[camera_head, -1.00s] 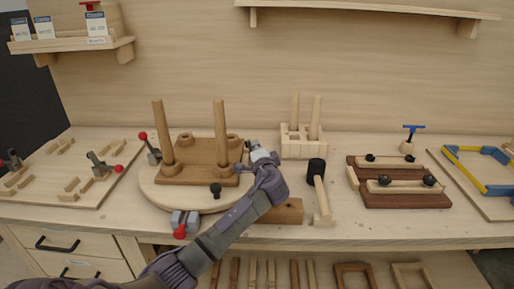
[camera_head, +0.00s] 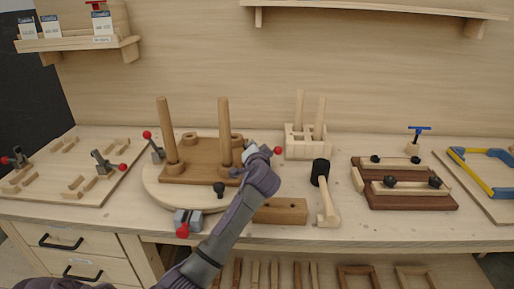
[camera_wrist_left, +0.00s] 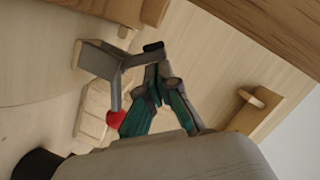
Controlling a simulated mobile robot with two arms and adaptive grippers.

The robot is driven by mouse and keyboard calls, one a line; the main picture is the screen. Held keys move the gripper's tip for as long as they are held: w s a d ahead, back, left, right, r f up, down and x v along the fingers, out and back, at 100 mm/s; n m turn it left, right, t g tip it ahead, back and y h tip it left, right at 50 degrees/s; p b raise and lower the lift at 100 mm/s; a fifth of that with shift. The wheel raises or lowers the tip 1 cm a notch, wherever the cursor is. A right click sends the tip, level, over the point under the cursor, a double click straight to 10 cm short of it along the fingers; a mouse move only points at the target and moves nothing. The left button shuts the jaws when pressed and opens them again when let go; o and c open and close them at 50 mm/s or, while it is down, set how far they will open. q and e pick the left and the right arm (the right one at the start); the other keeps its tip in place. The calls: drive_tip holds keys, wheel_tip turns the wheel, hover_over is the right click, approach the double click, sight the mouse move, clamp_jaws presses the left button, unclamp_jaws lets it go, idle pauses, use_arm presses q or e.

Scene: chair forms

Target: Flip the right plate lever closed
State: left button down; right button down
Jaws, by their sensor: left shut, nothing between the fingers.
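The round light-wood plate (camera_head: 153,189) carries a brown fixture board (camera_head: 201,166) with two upright posts. The right plate lever's red knob (camera_head: 277,151) shows just right of my left gripper (camera_head: 249,158); the gripper and wrist hide much of that clamp. In the left wrist view, the grey clamp (camera_wrist_left: 97,58) and its lever with the red knob (camera_wrist_left: 117,119) lie beside my left gripper (camera_wrist_left: 160,72). The fingers are shut and empty, close to the lever; whether they touch is unclear. My right gripper is not in view.
Other red-knobbed levers stand at the plate's left (camera_head: 148,135) and front (camera_head: 183,230). A wooden block (camera_head: 280,212) lies beside my left arm. A mallet (camera_head: 321,180) and a slotted holder (camera_head: 306,146) stand to the right. A left board (camera_head: 65,205) holds more clamps.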

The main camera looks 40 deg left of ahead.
use_arm(q)
drive_tip(key=n, duration=0.1)
drive_tip(key=n+h, duration=0.1)
drive_tip(key=s+a+n, duration=0.1)
drive_tip(key=shift+a+f+n, duration=0.1)
drive_tip(key=shift+f+n, duration=0.2)
drive_tip(key=shift+f, duration=0.05)
drive_tip(key=n, duration=0.1)
drive_tip(key=n+h, duration=0.1)
drive_tip(key=n, duration=0.1)
drive_tip(key=shift+s+a+f+t+h, duration=0.15)
drive_tip(key=shift+a+f+t+h, duration=0.15)
drive_tip(key=shift+a+t, duration=0.1)
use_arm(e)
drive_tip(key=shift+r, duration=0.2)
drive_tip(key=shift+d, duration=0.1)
